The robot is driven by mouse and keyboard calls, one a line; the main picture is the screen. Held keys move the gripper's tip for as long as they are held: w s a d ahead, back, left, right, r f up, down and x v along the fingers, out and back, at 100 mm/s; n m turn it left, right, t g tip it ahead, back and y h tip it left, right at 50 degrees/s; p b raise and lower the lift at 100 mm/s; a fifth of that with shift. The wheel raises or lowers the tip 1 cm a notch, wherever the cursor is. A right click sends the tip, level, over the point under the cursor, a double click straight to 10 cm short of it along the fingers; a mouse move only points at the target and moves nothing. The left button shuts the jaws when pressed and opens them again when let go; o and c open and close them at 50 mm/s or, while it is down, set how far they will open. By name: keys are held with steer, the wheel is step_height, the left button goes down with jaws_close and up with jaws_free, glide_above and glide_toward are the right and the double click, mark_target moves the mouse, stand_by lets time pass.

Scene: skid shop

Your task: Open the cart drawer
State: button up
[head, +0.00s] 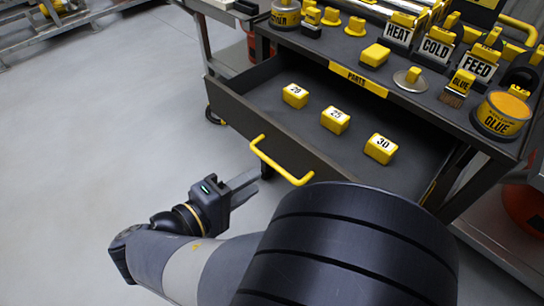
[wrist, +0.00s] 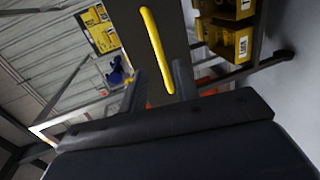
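The cart (head: 330,50) stands at the right of the head view. Its dark drawer (head: 232,114) under the top is pulled well out, so the inside shows. Three yellow blocks marked 20 (head: 295,95), 25 (head: 335,120) and 30 (head: 380,149) sit in it. A yellow bar handle (head: 275,166) is on the drawer front; it also shows in the wrist view (wrist: 154,45). My gripper (head: 252,182) is close to the handle, in front of the drawer. Its fingers are apart and empty, with the handle appearing beyond the gap between them in the wrist view.
The cart top holds labelled HEAT (head: 399,36), COLD (head: 437,48) and FEED (head: 479,68) holders, a glue tin (head: 502,115) and a brush (head: 456,90). Open grey floor (head: 110,120) lies to the left. My arm hides the drawer's near right part.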

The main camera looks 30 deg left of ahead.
mark_target(278, 167)
steer(key=shift+v, duration=1.25)
steer(key=shift+w, duration=0.1)
steer(key=shift+b+x, duration=1.2)
steer(key=shift+x, duration=4.3)
steer(key=shift+d+r, duration=0.1)
